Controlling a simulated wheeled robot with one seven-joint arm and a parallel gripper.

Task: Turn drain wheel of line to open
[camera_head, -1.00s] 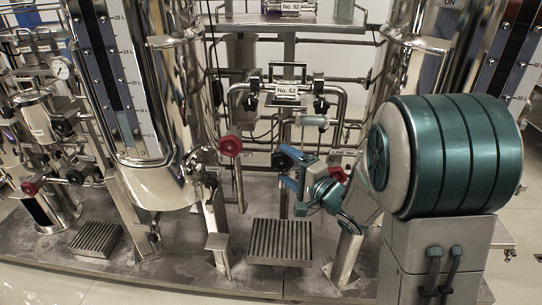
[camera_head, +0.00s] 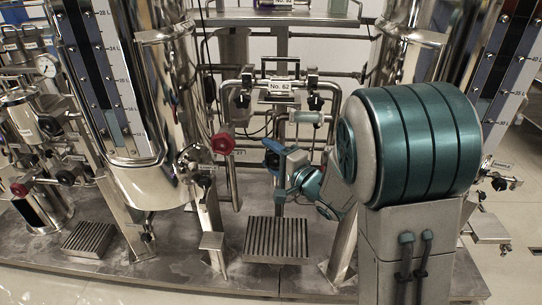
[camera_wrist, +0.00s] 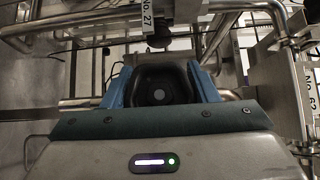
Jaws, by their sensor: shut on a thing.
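A black handwheel (camera_wrist: 160,84) with a pale round centre sits between the blue fingers of my gripper (camera_wrist: 161,90) in the wrist view. The fingers are shut on it, one on each side. In the head view my gripper (camera_head: 273,152) is at the pipework below the label "No. 62", with the dark wheel (camera_head: 271,161) mostly hidden by the fingers. I cannot read from these frames how far the wheel is turned. A red handwheel (camera_head: 223,143) stands apart to the left of my gripper.
A shiny tank (camera_head: 150,185) with a level scale stands at left. A slotted grate (camera_head: 275,239) lies on the skid floor below my gripper. In the wrist view a label "No. 27" (camera_wrist: 147,18) and pipes are close.

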